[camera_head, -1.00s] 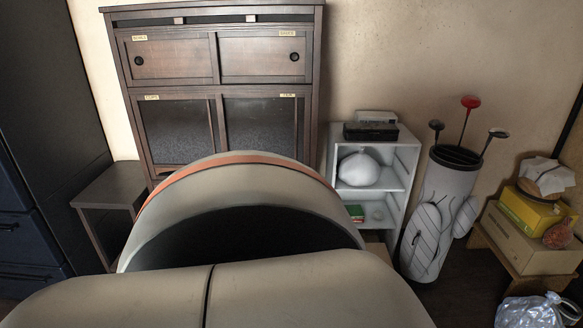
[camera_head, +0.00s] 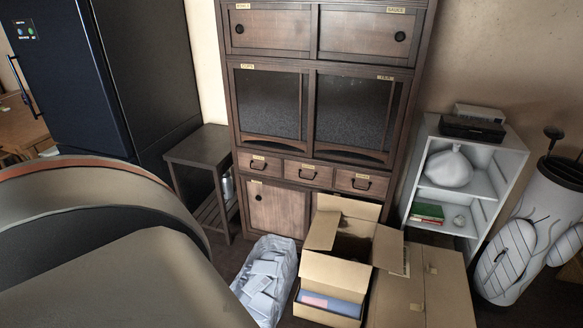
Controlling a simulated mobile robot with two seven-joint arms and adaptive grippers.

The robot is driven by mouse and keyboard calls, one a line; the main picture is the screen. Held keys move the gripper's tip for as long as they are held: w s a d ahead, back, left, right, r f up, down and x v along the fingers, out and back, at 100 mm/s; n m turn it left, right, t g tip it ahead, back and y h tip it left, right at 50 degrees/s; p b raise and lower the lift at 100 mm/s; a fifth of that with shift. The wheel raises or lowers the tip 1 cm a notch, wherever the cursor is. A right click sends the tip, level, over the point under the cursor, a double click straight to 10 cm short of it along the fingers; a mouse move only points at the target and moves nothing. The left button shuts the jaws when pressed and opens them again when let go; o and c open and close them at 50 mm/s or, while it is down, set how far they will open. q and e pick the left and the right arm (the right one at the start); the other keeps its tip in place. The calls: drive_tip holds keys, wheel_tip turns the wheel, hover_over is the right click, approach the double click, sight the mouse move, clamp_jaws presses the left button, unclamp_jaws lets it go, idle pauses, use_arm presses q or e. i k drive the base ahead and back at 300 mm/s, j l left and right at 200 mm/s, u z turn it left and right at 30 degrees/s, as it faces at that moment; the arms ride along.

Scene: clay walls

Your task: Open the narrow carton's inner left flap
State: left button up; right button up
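A narrow brown carton (camera_head: 318,270) stands on the floor before the dark wooden cabinet, right of centre. Its top is open and its inside is dark. I cannot tell which flap is the inner left one. Neither of my grippers is in view.
A wider brown carton (camera_head: 430,300) stands against its right. A bag of white pieces (camera_head: 266,280) stands at its left. A large beige rounded shape (camera_head: 130,275) hides the lower left. A white shelf (camera_head: 468,200) and golf bag (camera_head: 535,235) stand right.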

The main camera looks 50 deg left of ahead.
sight(322, 234)
drive_tip(key=u, duration=1.2)
